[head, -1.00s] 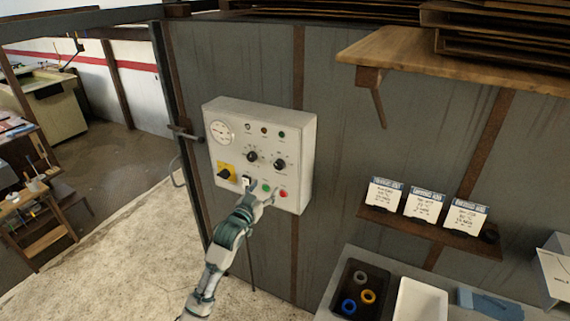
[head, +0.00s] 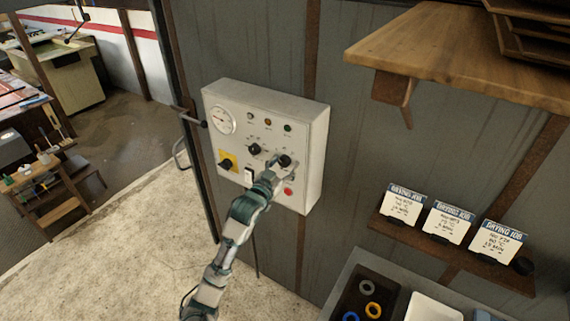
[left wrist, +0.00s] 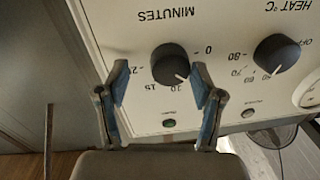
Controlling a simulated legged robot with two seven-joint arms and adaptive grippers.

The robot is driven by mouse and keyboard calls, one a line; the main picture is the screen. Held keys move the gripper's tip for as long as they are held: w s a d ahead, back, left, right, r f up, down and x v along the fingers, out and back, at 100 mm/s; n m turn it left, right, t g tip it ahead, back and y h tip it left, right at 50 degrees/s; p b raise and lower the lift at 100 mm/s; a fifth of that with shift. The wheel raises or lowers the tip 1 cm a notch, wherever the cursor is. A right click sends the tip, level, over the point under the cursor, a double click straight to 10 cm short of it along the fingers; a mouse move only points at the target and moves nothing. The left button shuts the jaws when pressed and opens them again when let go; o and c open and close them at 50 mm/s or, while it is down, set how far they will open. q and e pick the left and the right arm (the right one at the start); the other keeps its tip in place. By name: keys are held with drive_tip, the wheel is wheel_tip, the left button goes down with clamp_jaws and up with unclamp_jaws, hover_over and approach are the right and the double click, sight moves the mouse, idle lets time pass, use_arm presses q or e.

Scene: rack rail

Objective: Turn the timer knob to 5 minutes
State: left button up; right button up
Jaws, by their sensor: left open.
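The timer knob (head: 285,161) is the black right-hand dial on the white control box (head: 262,101) on the wall. In the left wrist view the knob (left wrist: 170,62) sits under the upside-down word MINUTES; its white mark points to the lower right of that picture, near a partly blurred number. My left gripper (head: 281,169) is open, and in the left wrist view its blue-padded fingers (left wrist: 158,70) stand on either side of the knob. I see a gap at the left finger; contact at the right finger is unclear. My right gripper is out of view.
The heat knob (head: 254,149) is beside the timer knob. A yellow-backed switch (head: 227,162), a red button (head: 288,191) and lamps are on the same box. A wooden shelf (head: 440,50) juts out to the right, above job cards (head: 448,222) on a small ledge.

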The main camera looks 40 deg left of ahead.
use_arm(q)
drive_tip(key=shift+s, duration=0.1)
drive_tip(key=shift+c, duration=0.6)
drive_tip(key=c, duration=0.4)
drive_tip(key=shift+s+a+f, duration=0.1)
drive_tip(key=shift+a, duration=0.25)
drive_tip(key=c, duration=0.4)
drive_tip(key=shift+a, duration=0.25)
drive_tip(key=shift+c, duration=1.2)
drive_tip(key=shift+a+f, duration=0.1)
drive_tip(key=shift+f, duration=0.05)
drive_tip(key=shift+n, duration=0.4)
drive_tip(key=shift+d+n, duration=0.25)
drive_tip(key=shift+n, duration=0.05)
drive_tip(key=o, duration=0.9)
drive_tip(key=shift+f, duration=0.1)
drive_tip(key=shift+o, duration=1.3)
drive_tip(key=shift+w+a, duration=0.15)
drive_tip(key=shift+w, duration=0.05)
drive_tip(key=shift+w+a+f, duration=0.1)
drive_tip(key=shift+w+a, duration=0.05)
drive_tip(key=shift+w, duration=0.05)
drive_tip(key=shift+s, duration=0.25)
drive_tip(key=s+d, duration=0.2)
drive_tip(key=s, duration=0.9)
drive_tip(key=shift+s, duration=0.15)
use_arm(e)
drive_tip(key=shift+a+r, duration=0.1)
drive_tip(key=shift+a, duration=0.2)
